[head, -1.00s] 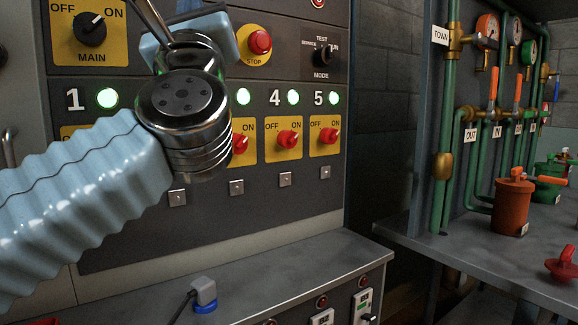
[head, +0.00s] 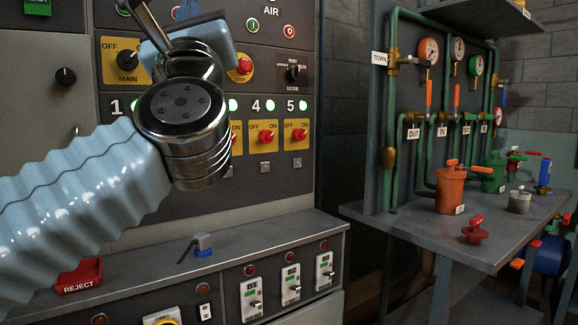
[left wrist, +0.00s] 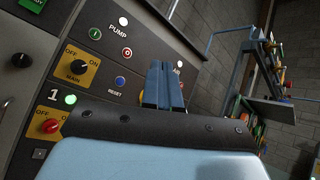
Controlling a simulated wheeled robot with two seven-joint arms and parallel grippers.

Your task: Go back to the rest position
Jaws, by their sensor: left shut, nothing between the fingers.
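My left arm comes in from the left in the head view, ribbed light blue with a dark metal wrist joint. My left gripper (head: 187,10) is at the top, partly hidden behind the wrist, in front of the control panel (head: 228,185). In the left wrist view its two blue fingers (left wrist: 164,66) lie together, shut and empty, with the panel's PUMP and RESET area behind them. They appear apart from the panel. My right gripper is in neither view.
Below the panel is a grey ledge (head: 290,228) with a red REJECT tray (head: 79,277) and a small grey-and-blue item (head: 203,243). At right a grey bench (head: 400,219) carries an orange canister (head: 451,190), a red valve handle (head: 475,231) and green pipes with gauges. A dark gap separates panel and bench.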

